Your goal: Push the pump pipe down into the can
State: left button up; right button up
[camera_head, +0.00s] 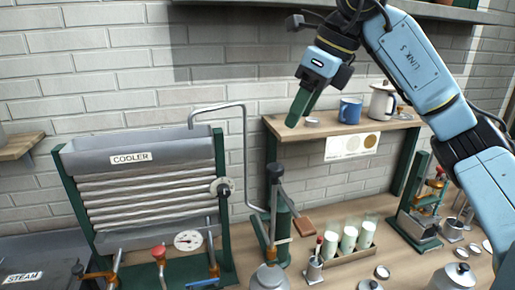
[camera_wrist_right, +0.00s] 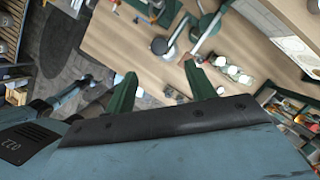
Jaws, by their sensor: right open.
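A green hand pump (camera_head: 281,213) with grey rods and a wooden-ended lever stands on the bench right of the cooler. A bent grey pipe (camera_head: 245,150) arches from the cooler's top and runs down to the pump's foot; I cannot tell whether this is the pump pipe. A grey lidded can (camera_head: 270,278) stands in front of the pump, cut off by the lower edge. My right gripper (camera_head: 299,108) is high above the pump, apart from it, near the shelf. In the right wrist view its green fingers (camera_wrist_right: 160,86) are spread with nothing between them. My left gripper is out of view.
The cooler (camera_head: 140,180) fills the left side. A wooden shelf (camera_head: 300,131) holds a blue mug (camera_head: 350,111) and a white pot (camera_head: 383,102). Several milk glasses (camera_head: 349,239) stand in a rack right of the pump. Another lidded can (camera_head: 456,276) stands at the lower right.

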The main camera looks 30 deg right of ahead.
send_near(276, 166)
jog(key=x, duration=0.4)
jog(key=shift+f+p, duration=0.2)
jog(key=shift+p, duration=0.2)
jog(key=x, duration=0.3)
jog(key=shift+a+f, duration=0.1)
jog(key=shift+f, duration=0.05)
jog(key=shift+w+f, duration=0.15)
jog(key=shift+f, duration=0.2)
jog(key=shift+a, duration=0.1)
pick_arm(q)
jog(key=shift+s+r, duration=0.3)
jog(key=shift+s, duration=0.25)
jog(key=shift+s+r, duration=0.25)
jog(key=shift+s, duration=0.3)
pick_arm(e)
jog(key=shift+f, duration=0.1)
grip_shut()
